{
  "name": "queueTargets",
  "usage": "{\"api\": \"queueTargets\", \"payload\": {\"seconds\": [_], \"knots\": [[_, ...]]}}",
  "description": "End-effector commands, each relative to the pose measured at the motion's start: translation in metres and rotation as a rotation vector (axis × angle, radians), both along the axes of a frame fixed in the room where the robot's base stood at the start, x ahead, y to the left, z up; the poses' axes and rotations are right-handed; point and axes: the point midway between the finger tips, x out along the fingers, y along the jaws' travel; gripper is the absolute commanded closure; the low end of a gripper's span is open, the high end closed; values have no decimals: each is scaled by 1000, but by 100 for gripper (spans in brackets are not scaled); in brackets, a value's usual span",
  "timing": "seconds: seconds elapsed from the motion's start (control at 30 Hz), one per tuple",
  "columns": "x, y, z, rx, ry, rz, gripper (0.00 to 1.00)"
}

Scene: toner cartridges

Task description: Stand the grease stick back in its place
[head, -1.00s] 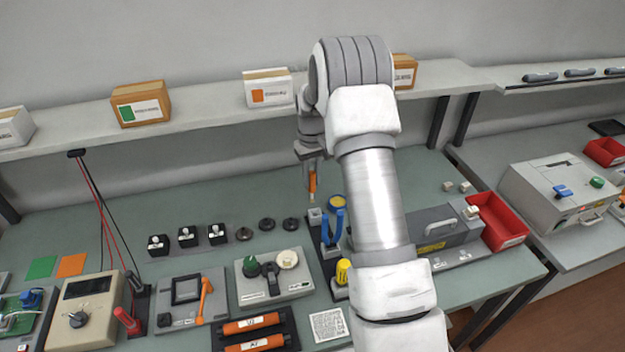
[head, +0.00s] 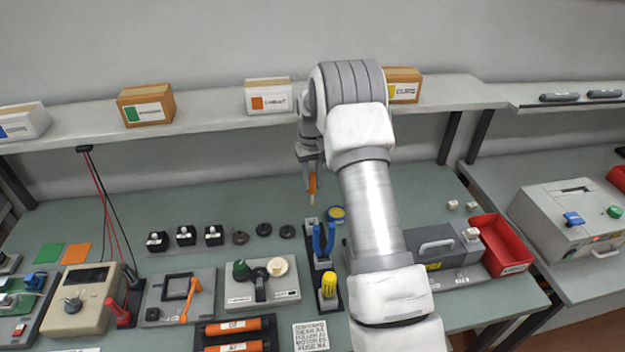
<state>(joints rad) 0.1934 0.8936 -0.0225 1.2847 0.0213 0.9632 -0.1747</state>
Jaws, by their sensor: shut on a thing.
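The grease stick (head: 312,188) is orange with a pale tip and hangs upright, tip down, from my gripper (head: 311,173). My gripper is shut on its upper part. The stick is above a dark tool rack (head: 327,268); its tip is close over a small grey holder (head: 311,224) at the rack's far end. I cannot tell whether the tip touches the holder; it appears just apart from it. Blue-handled pliers (head: 323,241) and a yellow-capped tool (head: 328,286) stand in the same rack.
A round yellow-topped tin (head: 337,213) sits right beside the rack's far end. Dark round discs (head: 264,230) lie to the left. A grey machine (head: 437,250) and red bin (head: 500,245) are to the right. The shelf with boxes (head: 270,96) runs behind my arm.

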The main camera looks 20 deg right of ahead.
Motion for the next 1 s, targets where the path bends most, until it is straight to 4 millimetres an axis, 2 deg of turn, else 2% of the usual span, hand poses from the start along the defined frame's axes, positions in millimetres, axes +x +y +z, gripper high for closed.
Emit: {"api": "queueTargets", "payload": {"seconds": [0.6, 1.0], "knots": [[0, 0, -57, 0, 1, 0, 100], [0, 0, -60, 0, 0, 0, 100]]}}
